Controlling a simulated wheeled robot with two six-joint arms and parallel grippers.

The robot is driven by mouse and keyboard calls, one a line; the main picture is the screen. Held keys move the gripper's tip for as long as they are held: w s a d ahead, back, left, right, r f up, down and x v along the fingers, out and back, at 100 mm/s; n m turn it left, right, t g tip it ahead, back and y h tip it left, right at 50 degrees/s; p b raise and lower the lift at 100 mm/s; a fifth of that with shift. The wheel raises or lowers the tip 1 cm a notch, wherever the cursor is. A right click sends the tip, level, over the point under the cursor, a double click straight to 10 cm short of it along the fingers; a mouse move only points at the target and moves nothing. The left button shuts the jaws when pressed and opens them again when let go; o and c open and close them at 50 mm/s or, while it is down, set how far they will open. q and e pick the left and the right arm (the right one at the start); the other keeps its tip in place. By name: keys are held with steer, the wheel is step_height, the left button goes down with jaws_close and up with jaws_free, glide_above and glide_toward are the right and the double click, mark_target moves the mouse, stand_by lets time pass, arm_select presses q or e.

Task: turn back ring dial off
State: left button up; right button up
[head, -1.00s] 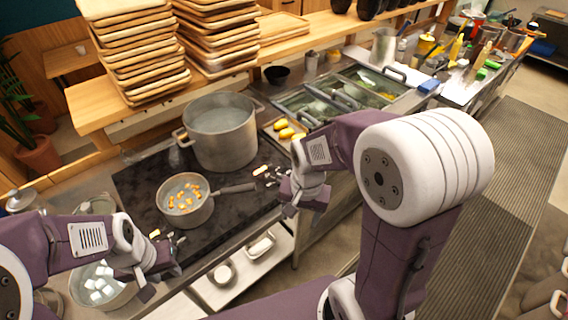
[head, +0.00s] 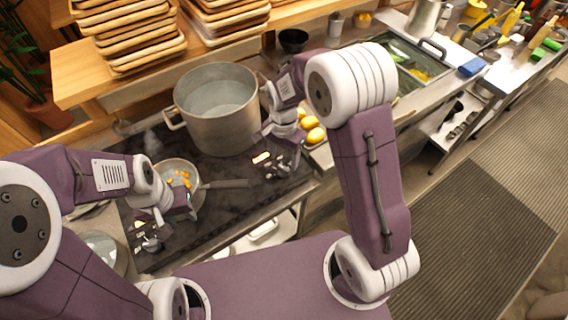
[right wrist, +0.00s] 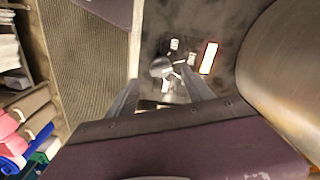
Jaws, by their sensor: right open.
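A group of metallic dials (head: 280,166) sits at the right end of the black stove top (head: 235,202), beside a small lit display (head: 261,158). In the right wrist view, a round dial (right wrist: 162,68) lies ahead between the fingers, with the lit display (right wrist: 209,58) to its right. Which dial serves the back ring cannot be told. My right gripper (head: 283,138) is above and just behind these dials, beside the large pot (head: 218,134). It is open and empty, apart from the dial. My left gripper (head: 178,212) is low near the front left dials (head: 150,236); its fingers are unclear.
The large pot stands at the back of the stove and its wall (right wrist: 295,70) fills the right of the wrist view. A saucepan (head: 190,163) with orange beans stands in front, its handle pointing right. Yellow items (head: 314,133) lie right of the stove.

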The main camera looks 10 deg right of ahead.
mark_target(284, 167)
steer(key=f, duration=0.4)
steer(key=shift+w+d+f, duration=0.1)
steer(key=shift+w+f, duration=0.2)
steer(key=shift+s+f, duration=0.15)
steer(key=shift+s, duration=0.1)
steer(key=shift+w, duration=0.1)
steer(key=shift+c, duration=0.3)
steer(key=shift+f, duration=0.1)
steer(key=c, duration=0.5)
jaws_close()
arm_select(q)
steer(key=shift+w+d+r, duration=0.1)
steer(key=shift+w+r, duration=0.05)
steer(key=shift+w, duration=0.05)
